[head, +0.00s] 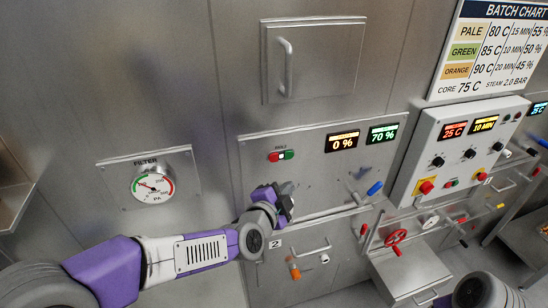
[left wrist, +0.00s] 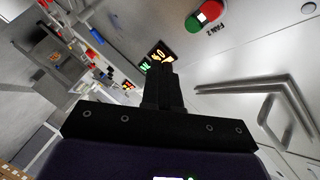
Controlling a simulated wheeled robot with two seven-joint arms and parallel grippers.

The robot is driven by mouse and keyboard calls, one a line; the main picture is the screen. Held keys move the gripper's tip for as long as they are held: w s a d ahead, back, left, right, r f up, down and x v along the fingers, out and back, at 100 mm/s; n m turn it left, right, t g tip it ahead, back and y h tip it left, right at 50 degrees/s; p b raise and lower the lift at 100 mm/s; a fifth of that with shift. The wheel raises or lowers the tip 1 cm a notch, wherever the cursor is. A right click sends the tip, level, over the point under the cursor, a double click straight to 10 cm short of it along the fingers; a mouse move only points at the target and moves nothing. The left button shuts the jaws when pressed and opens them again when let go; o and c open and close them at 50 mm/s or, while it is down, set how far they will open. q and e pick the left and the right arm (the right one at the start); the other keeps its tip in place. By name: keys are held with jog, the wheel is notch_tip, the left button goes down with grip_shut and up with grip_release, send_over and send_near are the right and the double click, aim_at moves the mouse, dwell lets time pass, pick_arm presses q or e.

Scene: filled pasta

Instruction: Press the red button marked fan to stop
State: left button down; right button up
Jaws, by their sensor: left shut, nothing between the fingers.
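The fan control (head: 281,155) is a small double button on the steel panel, with a red half (head: 273,157) at left and a green half (head: 288,154) at right. In the left wrist view it shows upside down at the top, red half (left wrist: 216,7) at the upper right, beside the label FAN 2. My left gripper (head: 287,203) is below the button in the head view, apart from it. Its fingers (left wrist: 160,88) are shut and empty. Part of my right arm shows at the bottom right; its fingers cannot be made out.
A round filter gauge (head: 153,186) is at left. A blue-ended lever (head: 374,188), a control box (head: 455,150) and a red handwheel (head: 396,237) are at right. The panel around the button is flat and clear.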

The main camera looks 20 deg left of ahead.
aim_at(273, 158)
pick_arm(q)
jog(key=shift+w+a, duration=0.1)
jog(key=shift+w+a+b, duration=0.35)
jog(key=shift+w+a, duration=0.45)
jog(key=shift+w, duration=0.4)
jog(key=shift+w+a+b, duration=0.35)
jog(key=shift+w+a, duration=0.45)
jog(key=shift+w, duration=0.4)
jog(key=shift+w+a+b, duration=0.35)
jog(key=shift+w+a, duration=0.45)
jog(key=shift+w, duration=0.4)
jog(key=shift+w+a, duration=0.2)
jog(key=shift+w, duration=0.15)
jog(key=shift+w+a+b, duration=0.25)
jog(key=shift+w+b, duration=0.1)
jog(key=shift+b, duration=0.05)
jog(key=shift+s+d, duration=0.45)
jog(key=shift+s, duration=0.25)
